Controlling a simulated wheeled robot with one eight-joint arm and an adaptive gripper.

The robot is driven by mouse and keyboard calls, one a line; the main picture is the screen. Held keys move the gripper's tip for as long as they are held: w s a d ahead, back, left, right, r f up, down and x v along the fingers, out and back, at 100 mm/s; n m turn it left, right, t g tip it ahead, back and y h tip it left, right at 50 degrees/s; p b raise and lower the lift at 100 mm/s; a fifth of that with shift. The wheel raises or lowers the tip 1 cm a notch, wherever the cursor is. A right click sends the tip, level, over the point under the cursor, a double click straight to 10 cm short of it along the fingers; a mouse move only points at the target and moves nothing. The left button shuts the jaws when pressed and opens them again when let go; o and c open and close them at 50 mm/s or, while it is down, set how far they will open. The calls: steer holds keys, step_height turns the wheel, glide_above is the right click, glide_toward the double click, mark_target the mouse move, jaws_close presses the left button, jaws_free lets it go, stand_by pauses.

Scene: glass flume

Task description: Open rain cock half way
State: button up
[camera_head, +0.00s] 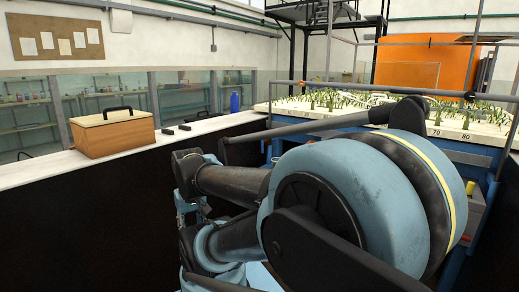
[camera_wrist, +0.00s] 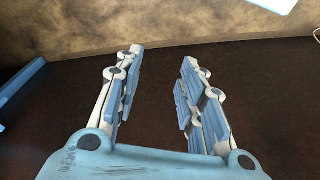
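My gripper (camera_wrist: 155,85) is open and empty in the wrist view, its two fingers spread apart with nothing between them. Beyond the fingers is a dark brown surface with a lighter tan band above it. In the head view my arm fills the middle and right, and it hides much of the blue frame (camera_head: 462,146) of the planted bed (camera_head: 455,133). I cannot make out the rain cock in either view.

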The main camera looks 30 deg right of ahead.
steer(key=w+d+r+n+t+h, duration=0.1)
steer(key=w+d+r+n+h, duration=0.25)
steer(key=w+d, duration=0.6)
steer(key=w+d+r+n+t+h, duration=0.2)
steer(key=w+d+r+n+h, duration=0.15)
steer(key=w+d, duration=0.6)
steer(key=w+d+r+n+t+h, duration=0.1)
steer(key=w+d+r+n+h, duration=0.25)
steer(key=w+d, duration=0.6)
steer(key=w+d+f+n+t+h, duration=0.2)
steer(key=w+d+n, duration=0.5)
steer(key=w+d, duration=0.5)
steer(key=w+d+f+n+t+h, duration=0.1)
steer(key=w+d+f+n, duration=0.4)
steer(key=w+d, duration=0.8)
steer(key=d+n+h, duration=0.1)
steer(key=d+n, duration=0.1)
steer(key=d, duration=0.3)
steer(key=shift+w+f+t, duration=0.2)
steer(key=shift+t, duration=0.2)
steer(key=shift+h, duration=0.25)
jaws_close()
steer(key=shift+w, duration=0.15)
